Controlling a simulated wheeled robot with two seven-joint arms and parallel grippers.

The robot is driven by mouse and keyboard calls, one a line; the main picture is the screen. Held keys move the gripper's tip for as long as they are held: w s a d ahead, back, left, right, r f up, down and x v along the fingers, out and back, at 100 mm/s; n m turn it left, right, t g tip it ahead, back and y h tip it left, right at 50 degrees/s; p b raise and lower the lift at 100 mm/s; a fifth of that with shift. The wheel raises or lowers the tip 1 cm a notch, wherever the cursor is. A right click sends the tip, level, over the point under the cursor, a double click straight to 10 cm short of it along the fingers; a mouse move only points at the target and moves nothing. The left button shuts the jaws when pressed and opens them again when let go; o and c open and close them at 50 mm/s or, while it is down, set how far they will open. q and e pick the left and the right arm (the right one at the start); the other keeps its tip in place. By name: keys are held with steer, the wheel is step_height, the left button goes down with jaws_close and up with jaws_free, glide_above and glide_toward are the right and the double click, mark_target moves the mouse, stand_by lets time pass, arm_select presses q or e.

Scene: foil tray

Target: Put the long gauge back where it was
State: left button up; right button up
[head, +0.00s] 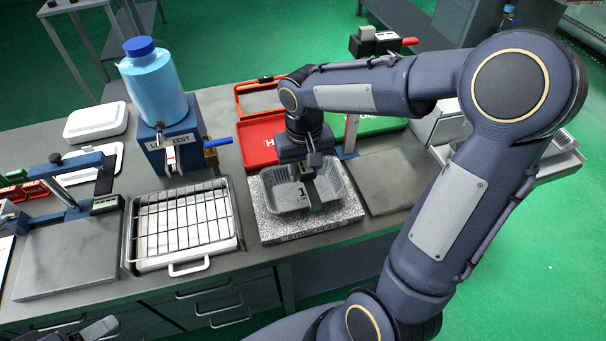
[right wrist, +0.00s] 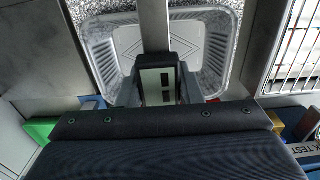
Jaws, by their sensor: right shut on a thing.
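My right gripper (head: 310,178) points down over the foil tray (head: 285,195) and is shut on the long gauge. In the right wrist view, the gauge (right wrist: 155,28) is a straight grey bar running up across the tray, with a dark block and pale label between the fingers. Its lower end is hidden in the head view, so I cannot tell whether it touches the tray.
A wire rack (head: 185,222) on a white pan stands left of the stone plate. Behind are a blue leak-test stand (head: 183,132) with a blue bottle (head: 154,85), a red tray (head: 262,140) and a green tray (head: 378,125). A bare grey plate (head: 390,182) lies right of the stone.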

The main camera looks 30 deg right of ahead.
steer(key=f, duration=0.2)
steer(key=w+f, duration=0.1)
steer(key=shift+d+f, duration=0.15)
steer(key=shift+f, duration=0.25)
steer(key=shift+s, duration=0.1)
steer(key=shift+f, duration=0.3)
steer(key=o, duration=1)
steer(key=shift+o, duration=0.2)
steer(key=shift+r, duration=0.1)
